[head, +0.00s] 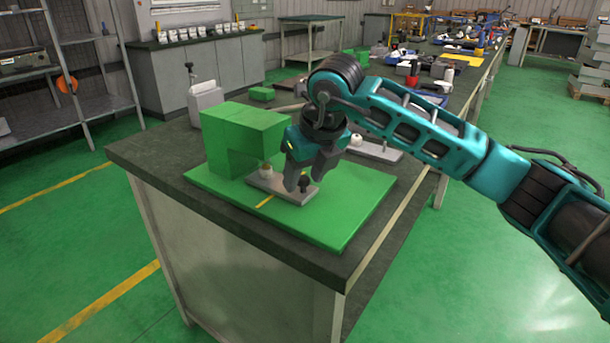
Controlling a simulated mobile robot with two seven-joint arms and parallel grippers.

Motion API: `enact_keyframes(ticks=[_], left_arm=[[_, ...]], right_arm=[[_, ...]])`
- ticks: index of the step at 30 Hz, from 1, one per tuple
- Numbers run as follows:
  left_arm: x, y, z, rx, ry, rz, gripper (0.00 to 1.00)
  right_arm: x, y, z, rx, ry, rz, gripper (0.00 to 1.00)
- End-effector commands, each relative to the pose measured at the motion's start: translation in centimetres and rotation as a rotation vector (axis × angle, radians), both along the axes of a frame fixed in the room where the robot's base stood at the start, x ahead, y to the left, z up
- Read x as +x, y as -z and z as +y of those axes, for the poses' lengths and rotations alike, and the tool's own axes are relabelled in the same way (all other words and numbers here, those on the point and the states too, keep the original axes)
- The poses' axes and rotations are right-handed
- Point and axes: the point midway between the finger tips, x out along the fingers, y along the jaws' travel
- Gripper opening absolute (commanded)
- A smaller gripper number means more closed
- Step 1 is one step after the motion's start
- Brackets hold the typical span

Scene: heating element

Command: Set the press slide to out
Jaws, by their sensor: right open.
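The green press (235,128) stands on a flat green base plate (340,210) at the near corner of the dark workbench. Its slide, a flat grey plate (266,186), lies on the base and sticks out from the opening of the press toward the right. A pale round piece (265,169) sits on the slide by the opening. A small dark knob (304,184) stands at the slide's outer end. My right gripper (303,180) is open and points down over that outer end, close to the knob. Whether it touches the knob is unclear. My left gripper is not in view.
A white bottle (205,103) stands behind the press. A grey plate with a white knob (375,149) lies behind my right gripper. A small green block (262,93) and other items lie farther back. The bench's front edge is close to the base plate.

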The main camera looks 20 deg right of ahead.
Motion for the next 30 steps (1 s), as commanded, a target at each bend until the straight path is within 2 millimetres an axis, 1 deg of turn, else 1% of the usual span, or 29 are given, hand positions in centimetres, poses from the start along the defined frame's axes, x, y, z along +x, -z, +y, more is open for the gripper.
enact_keyframes(ticks=[8,23,30], left_arm=[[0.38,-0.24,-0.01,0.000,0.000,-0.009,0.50],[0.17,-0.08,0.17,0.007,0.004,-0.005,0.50],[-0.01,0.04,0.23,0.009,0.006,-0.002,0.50]], right_arm=[[0.03,0.11,0.03,0.000,0.000,0.000,0.49],[0.01,0.07,0.03,0.001,0.000,0.000,0.01],[0.01,0.06,0.03,0.001,0.000,0.000,0.00]])
